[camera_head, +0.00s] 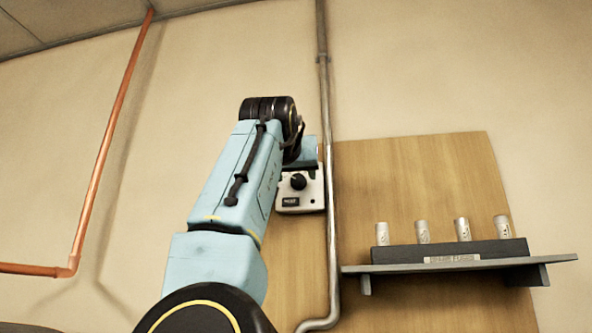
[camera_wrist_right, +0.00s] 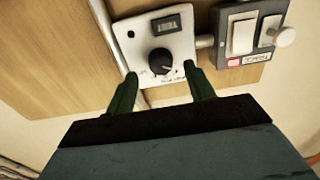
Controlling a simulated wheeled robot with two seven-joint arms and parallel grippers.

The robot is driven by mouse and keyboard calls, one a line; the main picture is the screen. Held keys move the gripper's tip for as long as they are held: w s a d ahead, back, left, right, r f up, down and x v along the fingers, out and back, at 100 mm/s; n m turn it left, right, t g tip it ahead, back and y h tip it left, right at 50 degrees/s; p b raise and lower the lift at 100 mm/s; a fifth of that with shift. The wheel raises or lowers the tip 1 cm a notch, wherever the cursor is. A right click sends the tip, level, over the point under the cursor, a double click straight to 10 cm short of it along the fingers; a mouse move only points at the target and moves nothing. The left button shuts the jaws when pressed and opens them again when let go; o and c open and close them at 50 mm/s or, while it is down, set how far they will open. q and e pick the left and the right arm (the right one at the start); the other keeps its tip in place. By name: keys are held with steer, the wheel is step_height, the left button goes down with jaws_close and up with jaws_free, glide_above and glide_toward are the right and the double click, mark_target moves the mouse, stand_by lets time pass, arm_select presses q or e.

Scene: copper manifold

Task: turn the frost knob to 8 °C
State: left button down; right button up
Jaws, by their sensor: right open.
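The frost knob (camera_wrist_right: 160,56) is a round black dial on a white control box (camera_wrist_right: 185,42) with a dark label window (camera_wrist_right: 166,25). Small scale marks surround the knob, but I cannot read its setting. In the head view the knob (camera_head: 298,181) shows on the white box (camera_head: 314,190), just below my right wrist. My right gripper (camera_wrist_right: 162,75) is open and empty. In the right wrist view its two dark green fingers reach toward the box, one to each side of the knob, with the knob lying just beyond their tips. I see no contact. My left gripper is out of view.
A grey switch box (camera_wrist_right: 250,35) with white switches sits beside the control box. A metal pipe (camera_head: 326,100) runs down the wall close by. A shelf (camera_head: 400,268) with several small silver cylinders is at right. A copper pipe (camera_head: 107,140) is at left.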

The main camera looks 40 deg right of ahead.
mark_target(298, 181)
steer(key=shift+x, duration=1.35)
steer(key=shift+c, duration=0.4)
steer(key=c, duration=0.9)
steer(key=shift+p, duration=0.3)
